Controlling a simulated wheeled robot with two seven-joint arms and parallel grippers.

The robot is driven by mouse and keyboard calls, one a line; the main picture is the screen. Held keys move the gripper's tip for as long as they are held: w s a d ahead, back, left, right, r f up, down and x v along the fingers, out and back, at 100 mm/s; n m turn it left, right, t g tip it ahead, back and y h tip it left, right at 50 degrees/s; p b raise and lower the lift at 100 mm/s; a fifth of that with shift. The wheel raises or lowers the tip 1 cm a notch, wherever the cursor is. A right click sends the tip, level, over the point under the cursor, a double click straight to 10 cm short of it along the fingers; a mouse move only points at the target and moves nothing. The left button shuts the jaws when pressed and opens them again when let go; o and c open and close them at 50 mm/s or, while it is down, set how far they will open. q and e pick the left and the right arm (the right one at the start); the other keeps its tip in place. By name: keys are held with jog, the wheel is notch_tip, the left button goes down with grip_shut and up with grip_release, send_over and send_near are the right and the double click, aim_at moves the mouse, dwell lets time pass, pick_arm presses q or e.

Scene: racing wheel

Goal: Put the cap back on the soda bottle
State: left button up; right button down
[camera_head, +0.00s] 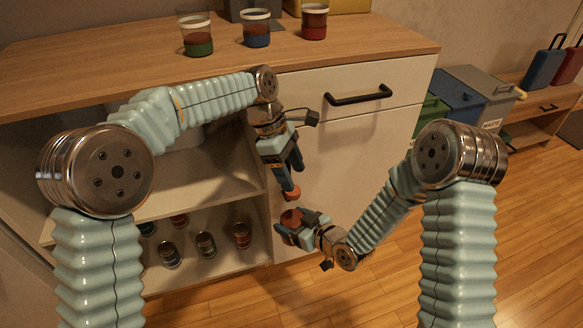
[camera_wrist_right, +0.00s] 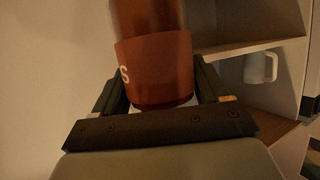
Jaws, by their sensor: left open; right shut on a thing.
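The soda bottle (camera_wrist_right: 155,65) fills the middle of the right wrist view, with dark brown contents and a red label with a white letter. My right gripper (camera_wrist_right: 155,92) is shut on it, a finger on each side. In the head view the bottle (camera_head: 291,218) is a small reddish-brown shape at my right gripper (camera_head: 297,230). My left gripper (camera_head: 288,188) is open just above it, fingers pointing down. A small orange-red piece (camera_head: 292,194), which looks like the cap, shows at the left fingertips. I cannot tell whether it touches the bottle.
More jars (camera_head: 206,245) stand on the low open shelf. A drawer with a black handle (camera_head: 358,95) is behind the grippers. Bins (camera_head: 478,88) stand at the right, with open floor in front.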

pick_arm(q)
jog(key=n+y, duration=0.1)
jog(key=n, duration=0.1)
jog(key=r+n+y, duration=0.1)
jog(key=n, duration=0.1)
jog(key=shift+s+d+r+t, duration=0.15)
jog(key=shift+s+d+t, duration=0.05)
jog(key=shift+t, duration=0.2)
jog(key=r+n+y, duration=0.1)
jog(key=n, duration=0.1)
jog(key=n+t, duration=0.1)
jog(key=n, duration=0.1)
jog(key=shift+w+r+y, duration=0.1)
jog(key=shift+r+y, duration=0.25)
jog(key=shift+y, duration=0.05)
jog(key=shift+f, duration=4)
